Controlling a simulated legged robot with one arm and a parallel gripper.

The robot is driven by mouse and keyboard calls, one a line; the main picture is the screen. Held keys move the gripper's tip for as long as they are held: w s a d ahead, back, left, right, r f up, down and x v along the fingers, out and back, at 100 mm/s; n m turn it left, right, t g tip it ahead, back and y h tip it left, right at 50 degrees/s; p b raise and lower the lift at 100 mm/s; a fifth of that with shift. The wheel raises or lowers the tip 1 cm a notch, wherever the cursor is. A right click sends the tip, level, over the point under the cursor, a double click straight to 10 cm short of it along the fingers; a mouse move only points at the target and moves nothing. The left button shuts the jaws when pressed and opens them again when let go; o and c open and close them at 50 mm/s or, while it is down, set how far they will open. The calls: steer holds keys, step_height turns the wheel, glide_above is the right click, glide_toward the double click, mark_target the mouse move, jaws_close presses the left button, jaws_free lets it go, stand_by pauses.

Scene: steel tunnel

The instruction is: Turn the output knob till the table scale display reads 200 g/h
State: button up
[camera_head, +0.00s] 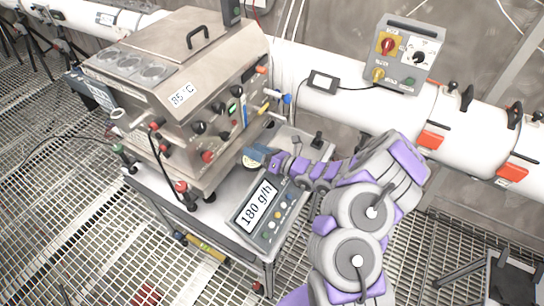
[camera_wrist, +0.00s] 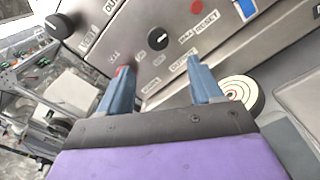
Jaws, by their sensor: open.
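The table scale display (camera_head: 257,203) reads 180 g/h on the trolley in front of the steel machine. In the wrist view a black round knob (camera_wrist: 158,39) with a white mark sits on the machine's panel, close to a label that seems to read OUTPUT. My gripper (camera_wrist: 160,66) is open, its two blue fingers apart and pointing at the panel. The knob lies just beyond the fingertips, between their lines, and looks apart from them. In the head view my gripper (camera_head: 258,153) is low at the machine's front; the knob there is hard to single out.
A second black knob (camera_wrist: 59,26) is at the upper left in the wrist view. A cream ringed disc (camera_wrist: 243,92) is close to the right finger. The steel machine (camera_head: 180,80) has several knobs and plugs. A control box (camera_head: 403,55) stands on the white pipe (camera_head: 340,100).

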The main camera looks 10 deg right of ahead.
steer(key=v, duration=0.6)
steer(key=shift+p, duration=0.3)
steer(key=shift+s+d, duration=0.1)
steer(key=shift+d, duration=0.1)
